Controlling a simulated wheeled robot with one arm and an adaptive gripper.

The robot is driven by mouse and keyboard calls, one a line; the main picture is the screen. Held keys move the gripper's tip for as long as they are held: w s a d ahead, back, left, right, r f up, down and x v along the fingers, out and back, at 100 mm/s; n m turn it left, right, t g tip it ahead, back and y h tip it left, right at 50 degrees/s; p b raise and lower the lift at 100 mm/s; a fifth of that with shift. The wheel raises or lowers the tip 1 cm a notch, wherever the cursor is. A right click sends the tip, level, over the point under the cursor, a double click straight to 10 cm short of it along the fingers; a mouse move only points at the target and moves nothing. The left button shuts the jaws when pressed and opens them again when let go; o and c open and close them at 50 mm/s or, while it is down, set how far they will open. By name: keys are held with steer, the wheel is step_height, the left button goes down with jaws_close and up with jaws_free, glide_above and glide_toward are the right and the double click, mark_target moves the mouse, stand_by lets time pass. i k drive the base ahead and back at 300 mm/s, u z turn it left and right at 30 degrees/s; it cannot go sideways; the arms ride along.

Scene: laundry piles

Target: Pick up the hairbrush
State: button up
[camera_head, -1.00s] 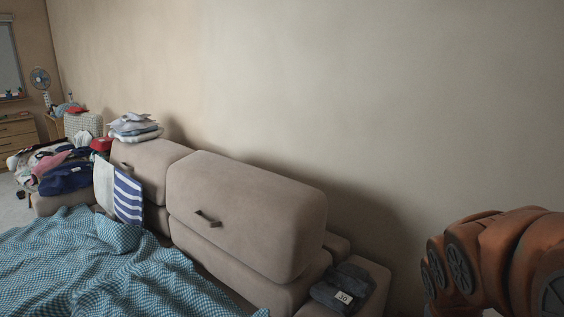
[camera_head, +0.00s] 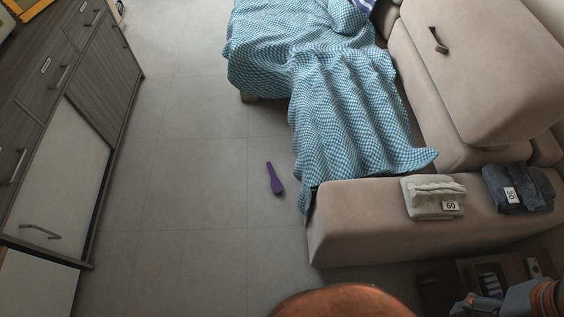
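A purple hairbrush-shaped object (camera_head: 274,179) lies on the grey tiled floor. Its narrow handle points away from me and its wider head points towards me. It lies left of the hanging blue checked blanket and the sofa's near end, with bare floor around it. A rounded orange part of my arm shows at the bottom edge. I cannot make out my gripper's fingers in this view.
The beige sofa (camera_head: 335,224) carries folded light clothes (camera_head: 433,194) and dark clothes (camera_head: 516,186). The blue checked blanket (camera_head: 345,105) hangs towards the floor. A grey cabinet (camera_head: 95,75) stands left. A dark low table (camera_head: 440,288) is at lower right. Open floor lies between cabinet and sofa.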

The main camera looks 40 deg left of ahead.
mark_target(276, 186)
steer(key=u, duration=3.55)
steer(key=i, duration=2.65)
steer(key=z, duration=3)
